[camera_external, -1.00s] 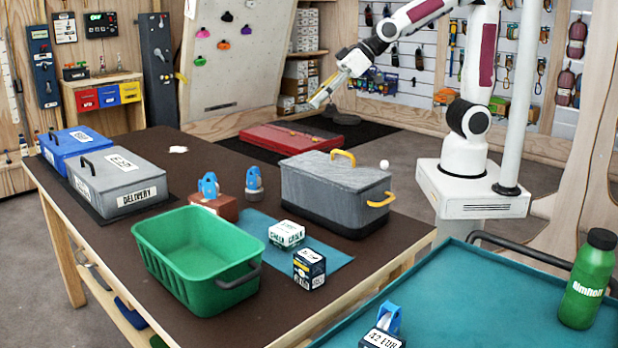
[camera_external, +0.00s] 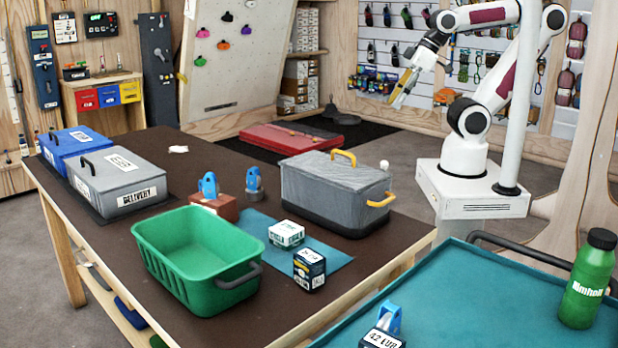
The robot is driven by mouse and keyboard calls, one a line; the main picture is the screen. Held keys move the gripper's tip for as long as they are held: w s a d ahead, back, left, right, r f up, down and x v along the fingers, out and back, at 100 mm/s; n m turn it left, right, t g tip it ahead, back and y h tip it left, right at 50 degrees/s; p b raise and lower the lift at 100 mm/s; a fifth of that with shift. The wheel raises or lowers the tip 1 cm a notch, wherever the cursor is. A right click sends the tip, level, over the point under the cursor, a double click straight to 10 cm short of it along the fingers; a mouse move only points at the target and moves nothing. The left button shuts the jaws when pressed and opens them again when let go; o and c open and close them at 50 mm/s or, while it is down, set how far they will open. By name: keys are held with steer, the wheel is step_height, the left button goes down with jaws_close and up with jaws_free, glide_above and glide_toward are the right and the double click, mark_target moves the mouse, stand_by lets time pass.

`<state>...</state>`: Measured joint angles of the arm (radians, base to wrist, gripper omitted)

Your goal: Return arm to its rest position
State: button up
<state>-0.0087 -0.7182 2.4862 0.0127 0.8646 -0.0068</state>
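My gripper (camera_external: 398,99) is raised at the upper right, well above and behind the dark table (camera_external: 120,245). It points down and to the left. Nothing hangs from it that I can make out, and it touches nothing. Its fingers are small and seen from the side, so whether they are apart or closed is unclear.
A grey toolbox (camera_external: 325,195) with yellow handles stands on the table nearest my arm. A green bin (camera_external: 185,265), small boxes, a grey delivery box (camera_external: 115,190) and a blue box (camera_external: 72,145) share the table. A teal tray (camera_external: 470,300) holds a green bottle (camera_external: 588,285).

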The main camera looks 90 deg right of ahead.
steer(key=shift+s+d+f, duration=0.2)
steer(key=shift+s+d, duration=0.05)
steer(key=shift+s, duration=0.45)
